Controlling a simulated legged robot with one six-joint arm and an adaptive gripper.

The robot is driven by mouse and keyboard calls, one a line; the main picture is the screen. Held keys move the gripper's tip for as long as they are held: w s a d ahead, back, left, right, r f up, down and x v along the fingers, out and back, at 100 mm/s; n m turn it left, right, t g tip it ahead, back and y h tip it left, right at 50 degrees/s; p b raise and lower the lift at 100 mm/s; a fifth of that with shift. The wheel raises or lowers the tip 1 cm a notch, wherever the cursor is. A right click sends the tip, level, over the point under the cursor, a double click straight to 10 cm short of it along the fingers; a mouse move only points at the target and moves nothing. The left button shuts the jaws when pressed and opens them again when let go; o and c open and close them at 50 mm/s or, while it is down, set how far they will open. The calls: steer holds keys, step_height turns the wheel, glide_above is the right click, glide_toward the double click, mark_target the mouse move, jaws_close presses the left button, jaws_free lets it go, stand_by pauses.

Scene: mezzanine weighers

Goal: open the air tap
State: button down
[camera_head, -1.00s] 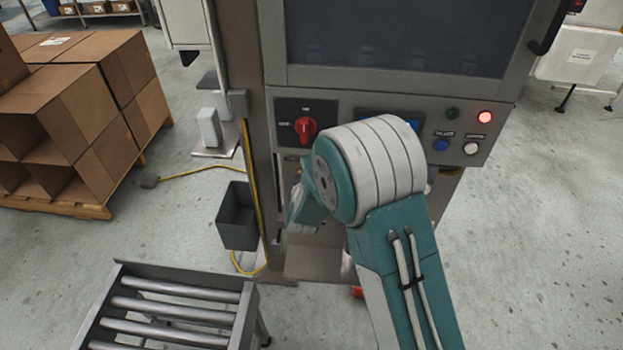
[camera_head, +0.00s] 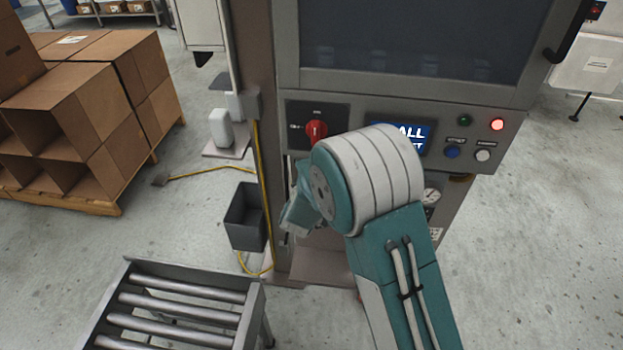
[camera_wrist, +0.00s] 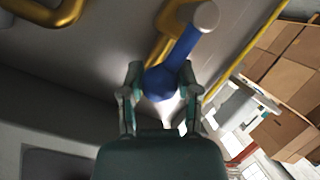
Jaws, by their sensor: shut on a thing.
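The air tap's blue handle (camera_wrist: 182,52) shows in the wrist view, next to a yellow pipe on the underside of the grey machine. It slants up to the right, with a round blue hub at its lower end and a pale tip. My gripper (camera_wrist: 161,82) has one finger on each side of the hub and is shut on it. In the head view my arm hides the tap and the fingertips.
The machine's panel has a red rotary switch (camera_head: 317,130), a display (camera_head: 413,136) and several buttons. A dark bin (camera_head: 245,218) and roller conveyor (camera_head: 185,296) stand left. Cartons (camera_head: 82,110) are further left. Floor at right is clear.

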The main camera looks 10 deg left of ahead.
steer(key=shift+c, duration=1.6)
jaws_free()
steer(key=shift+a, duration=0.25)
steer(key=v, duration=1.2)
steer(key=shift+a+f, duration=0.1)
steer(key=shift+a, duration=0.05)
